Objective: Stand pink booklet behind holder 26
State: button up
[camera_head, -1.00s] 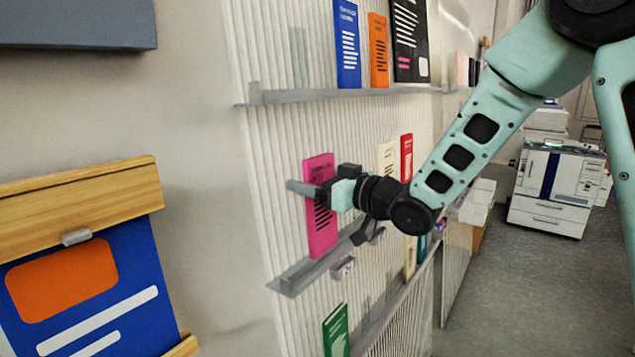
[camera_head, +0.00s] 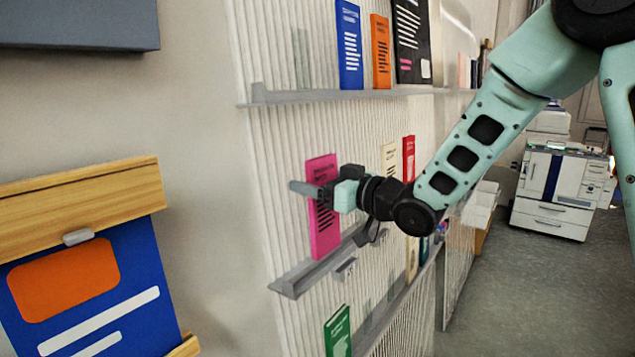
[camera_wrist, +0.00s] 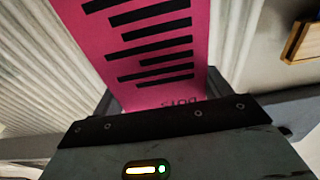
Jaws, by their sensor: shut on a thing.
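The pink booklet (camera_head: 324,232) stands nearly upright at the left end of the middle shelf ledge (camera_head: 294,280), against the ribbed panel. My gripper (camera_head: 322,190) is shut on it at about mid-height, reaching in from the right. The wrist view shows the pink booklet (camera_wrist: 150,45) with black printed lines between my fingers. The booklet's lower edge is at or just above the ledge; I cannot tell if it touches. A small grey holder (camera_head: 343,268) sits on the ledge front below the gripper; its number is not readable.
Cream (camera_head: 388,160) and red (camera_head: 408,158) booklets stand farther along the middle shelf. Blue (camera_head: 348,45), orange (camera_head: 380,50) and black booklets stand on the upper shelf. A green booklet (camera_head: 338,332) stands below. A wood-framed blue poster (camera_head: 90,290) hangs at left.

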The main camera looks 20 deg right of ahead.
jog(key=shift+f, duration=0.1)
jog(key=shift+f+b, duration=0.5)
jog(key=shift+b, duration=0.2)
jog(key=shift+s+f+b, duration=0.1)
jog(key=shift+f+b, duration=0.45)
jog(key=o, duration=1.3)
jog(key=shift+o, duration=0.2)
